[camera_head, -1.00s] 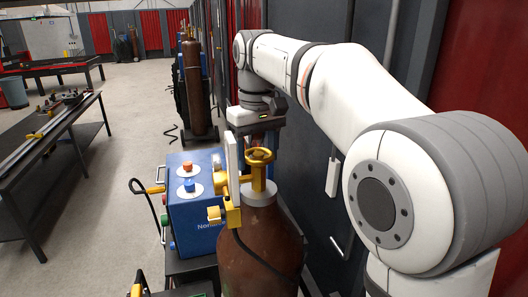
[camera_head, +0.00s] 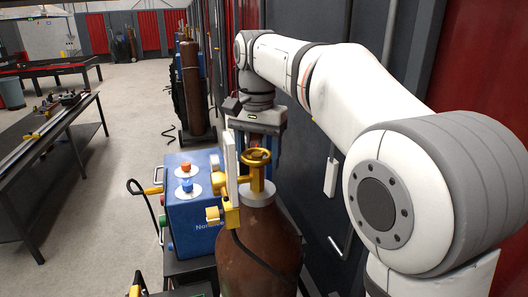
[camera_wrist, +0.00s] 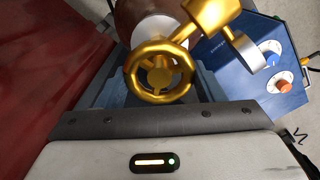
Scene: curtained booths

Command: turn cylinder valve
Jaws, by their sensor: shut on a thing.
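A brown gas cylinder (camera_head: 262,245) stands upright in the middle of the head view, with a pale collar and a yellow valve on top. The valve's round yellow handwheel (camera_head: 257,158) also shows from close up in the wrist view (camera_wrist: 160,75). My gripper (camera_head: 259,150) is at the handwheel from behind, with one blue finger on each side of it, shut on its rim. In the wrist view the fingers are partly hidden by the wheel and the gripper body, so the exact contact does not show.
A yellow regulator with a pale plate (camera_head: 231,180) sits close left of the valve. A blue box with knobs (camera_head: 192,215) stands left of the cylinder. The grey wall panels and red curtain (camera_head: 480,60) are close on the right. Open floor (camera_head: 110,200) lies left.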

